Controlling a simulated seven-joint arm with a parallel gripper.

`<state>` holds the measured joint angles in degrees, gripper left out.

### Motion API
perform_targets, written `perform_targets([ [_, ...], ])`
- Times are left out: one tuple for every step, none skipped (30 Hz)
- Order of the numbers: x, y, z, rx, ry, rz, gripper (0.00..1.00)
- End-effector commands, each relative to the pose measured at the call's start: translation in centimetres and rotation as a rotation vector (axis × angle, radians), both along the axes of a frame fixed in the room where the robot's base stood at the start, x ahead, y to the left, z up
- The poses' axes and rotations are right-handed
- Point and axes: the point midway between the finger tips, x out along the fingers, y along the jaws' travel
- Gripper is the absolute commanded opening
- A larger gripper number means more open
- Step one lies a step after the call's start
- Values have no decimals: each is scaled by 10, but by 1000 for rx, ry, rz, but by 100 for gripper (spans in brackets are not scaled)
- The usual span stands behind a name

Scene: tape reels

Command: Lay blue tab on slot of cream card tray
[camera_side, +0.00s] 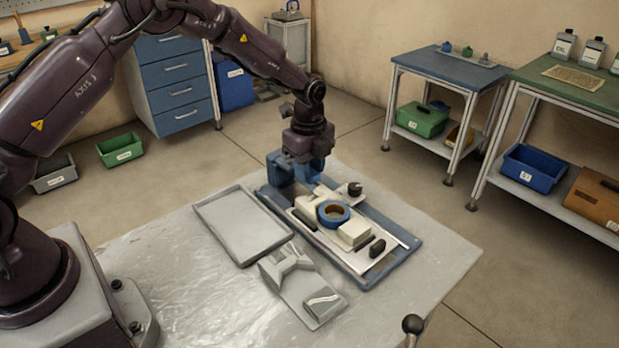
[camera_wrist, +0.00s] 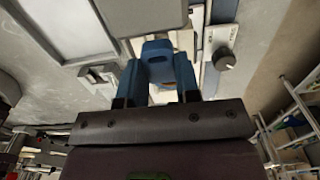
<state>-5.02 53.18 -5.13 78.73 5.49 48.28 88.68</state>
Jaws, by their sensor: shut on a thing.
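My gripper (camera_side: 296,178) is above the far end of the blue base on the table, pointing down. In the wrist view its two blue fingers (camera_wrist: 158,82) are shut on a small blue tab (camera_wrist: 157,48), which shows between them. In the side view the tab cannot be told apart from the blue fingers. A pale cream tray (camera_side: 358,262) lies on the blue base (camera_side: 403,257), with cream blocks and a blue tape reel (camera_side: 333,213) on it. I cannot make out the slot, and the far end of the tray is partly hidden by my gripper.
A shallow empty grey tray (camera_side: 242,226) lies left of the blue base. A grey fixture (camera_side: 303,284) stands in front of it. A dark round knob (camera_side: 354,188) is right of my gripper, and a black oval piece (camera_side: 377,248) is near the tray's front. The table's left front is clear.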

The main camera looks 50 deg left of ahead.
Motion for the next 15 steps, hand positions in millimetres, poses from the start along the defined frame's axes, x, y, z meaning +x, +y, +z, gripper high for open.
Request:
perform_targets([
  [3,0,-6,0,3,0,13],
  [2,0,-11,0,4,0,13],
  [1,0,-17,0,5,0,13],
  [1,0,-22,0,5,0,13],
  [1,0,-26,0,4,0,13],
  [1,0,-30,1,4,0,13],
  [1,0,-33,1,4,0,13],
  [1,0,-34,1,3,0,13],
  [2,0,-34,1,1,1,13],
  [2,0,-33,1,1,1,13],
  [2,0,-33,1,1,0,13],
  [2,0,-33,1,1,0,13],
  [2,0,-33,1,1,0,13],
  [2,0,-33,1,1,0,13],
  [2,0,-34,0,1,0,13],
])
